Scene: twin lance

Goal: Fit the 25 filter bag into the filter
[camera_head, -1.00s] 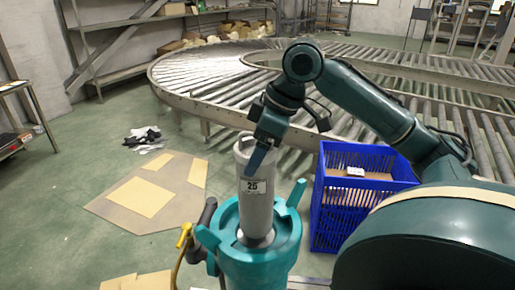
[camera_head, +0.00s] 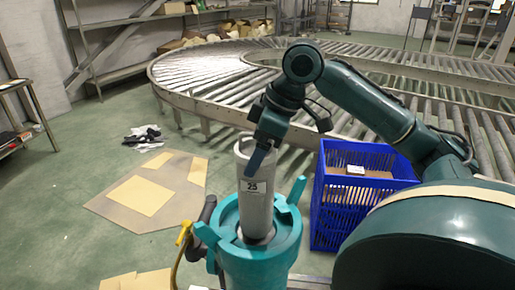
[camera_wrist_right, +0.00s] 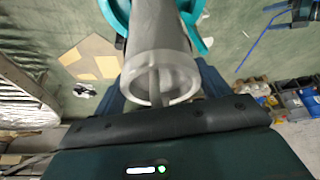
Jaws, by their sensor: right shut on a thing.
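The 25 filter bag (camera_head: 256,205) is a grey cylinder with a "25" label. It stands near upright, its lower end at the opening of the teal filter housing (camera_head: 226,225). Most of the bag is still above the rim. My right gripper (camera_head: 261,158) is shut on the bag near its top. In the right wrist view the bag (camera_wrist_right: 158,45) shows its open ring end toward the camera, with my right gripper (camera_wrist_right: 155,95) around it and teal housing parts (camera_wrist_right: 117,15) beyond. How deep the lower end sits inside is hidden. My left gripper is not in view.
A blue crate (camera_head: 330,205) stands right of the housing. A roller conveyor (camera_head: 200,85) curves behind. A yellow-handled hose or valve (camera_head: 184,233) is at the housing's left. Flat cardboard (camera_head: 115,205) lies on the floor at left, where the floor is otherwise mostly open.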

